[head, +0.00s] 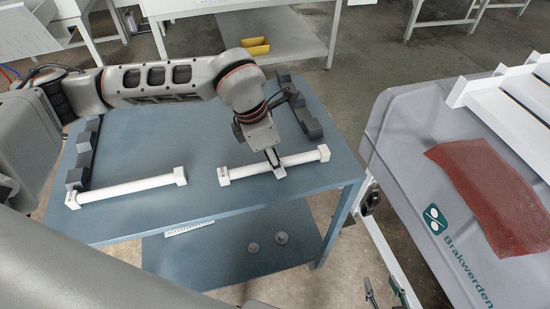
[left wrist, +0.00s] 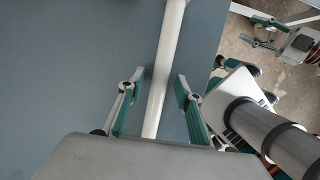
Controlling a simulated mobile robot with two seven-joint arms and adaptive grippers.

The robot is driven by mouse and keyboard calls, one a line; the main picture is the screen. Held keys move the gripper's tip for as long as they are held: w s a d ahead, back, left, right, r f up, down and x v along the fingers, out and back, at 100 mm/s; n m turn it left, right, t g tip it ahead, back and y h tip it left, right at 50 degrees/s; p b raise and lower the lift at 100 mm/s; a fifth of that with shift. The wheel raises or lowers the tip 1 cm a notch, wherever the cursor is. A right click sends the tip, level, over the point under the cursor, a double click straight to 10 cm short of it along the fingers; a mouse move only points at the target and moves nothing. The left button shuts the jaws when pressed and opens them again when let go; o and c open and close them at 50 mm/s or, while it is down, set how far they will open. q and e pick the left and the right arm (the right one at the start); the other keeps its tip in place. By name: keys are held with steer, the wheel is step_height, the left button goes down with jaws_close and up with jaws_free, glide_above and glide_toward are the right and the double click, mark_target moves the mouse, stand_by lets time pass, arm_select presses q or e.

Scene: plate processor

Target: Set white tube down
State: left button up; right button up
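One white tube (head: 300,159) with thick end caps is at the right front of the blue table (head: 215,212) and seems to lie on its top. My left gripper (head: 276,168) is over the middle of this tube. In the left wrist view the tube (left wrist: 168,50) runs between its two green-padded fingers (left wrist: 158,85), with a gap on each side, so it is open around the tube. A second white tube (head: 130,188) lies at the table's left front. My right gripper (head: 385,292) is open and empty, low at the bottom right, off the table.
Dark grey blocks on rails stand at the table's left (head: 84,155) and back right (head: 303,112). A lower shelf (head: 230,265) holds small round parts. A grey Brakwerden machine (head: 410,140) with a red mesh sheet (head: 490,190) stands right. The table's middle is clear.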

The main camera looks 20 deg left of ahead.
mark_target(262, 165)
arm_select(q)
steer(key=shift+r, duration=0.1)
steer(key=shift+r, duration=0.2)
steer(key=v, duration=1.1)
steer(key=shift+r, duration=0.35)
steer(key=shift+s+f, duration=0.1)
steer(key=shift+s, duration=0.05)
